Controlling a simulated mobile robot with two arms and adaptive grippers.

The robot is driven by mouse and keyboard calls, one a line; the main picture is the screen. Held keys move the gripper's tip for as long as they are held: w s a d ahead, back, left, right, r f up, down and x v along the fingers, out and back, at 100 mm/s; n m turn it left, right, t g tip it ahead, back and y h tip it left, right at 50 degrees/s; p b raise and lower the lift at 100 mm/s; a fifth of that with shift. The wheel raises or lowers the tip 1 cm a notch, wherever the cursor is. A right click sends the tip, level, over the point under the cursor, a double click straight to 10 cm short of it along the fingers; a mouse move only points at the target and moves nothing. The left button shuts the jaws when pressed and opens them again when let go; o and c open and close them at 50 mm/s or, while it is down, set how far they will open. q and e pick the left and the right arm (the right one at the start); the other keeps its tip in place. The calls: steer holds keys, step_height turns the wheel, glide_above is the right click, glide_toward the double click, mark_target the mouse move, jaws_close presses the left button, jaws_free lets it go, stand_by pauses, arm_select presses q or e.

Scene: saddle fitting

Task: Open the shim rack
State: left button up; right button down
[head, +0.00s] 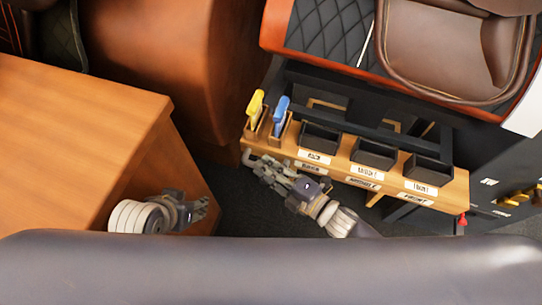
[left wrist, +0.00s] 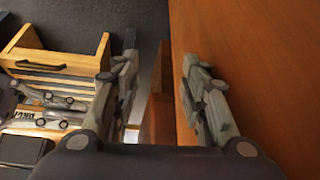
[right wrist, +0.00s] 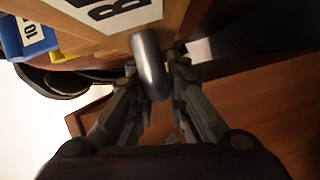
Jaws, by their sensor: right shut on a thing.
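The shim rack (head: 392,183) is a wooden shelf at the right in the head view. It has black open bins on top and labels such as FRONT along its front. My right gripper (head: 258,168) is at the rack's left front end. In the right wrist view a smooth grey handle (right wrist: 150,65) on the wooden front sits between its fingers, and the gripper is shut on it. My left gripper (head: 200,207) is away from the rack, beside the wooden desk. In the left wrist view its fingers (left wrist: 160,85) stand apart with nothing between them.
A yellow tool (head: 255,105) and a blue tool (head: 281,112) stand in wooden slots at the rack's left end. The wooden desk (head: 75,145) is close to my left arm. A saddle (head: 440,45) lies behind the rack. Dark floor shows between desk and rack.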

arm_select(q)
steer(key=s, duration=0.1)
steer(key=s+a+g+p, duration=0.1)
steer(key=s, duration=0.1)
steer(key=shift+r, duration=0.1)
arm_select(e)
steer(key=s, duration=0.2)
steer(key=s+a, duration=0.1)
steer(key=s, duration=0.2)
steer(key=shift+s+a, duration=0.35)
steer(key=shift+a, duration=0.05)
steer(key=c, duration=1.8)
jaws_free()
steer(key=shift+c, duration=0.2)
steer(key=f+v, duration=0.1)
steer(key=v, duration=1.1)
steer(key=shift+r, duration=0.45)
arm_select(q)
steer(key=shift+d, duration=0.1)
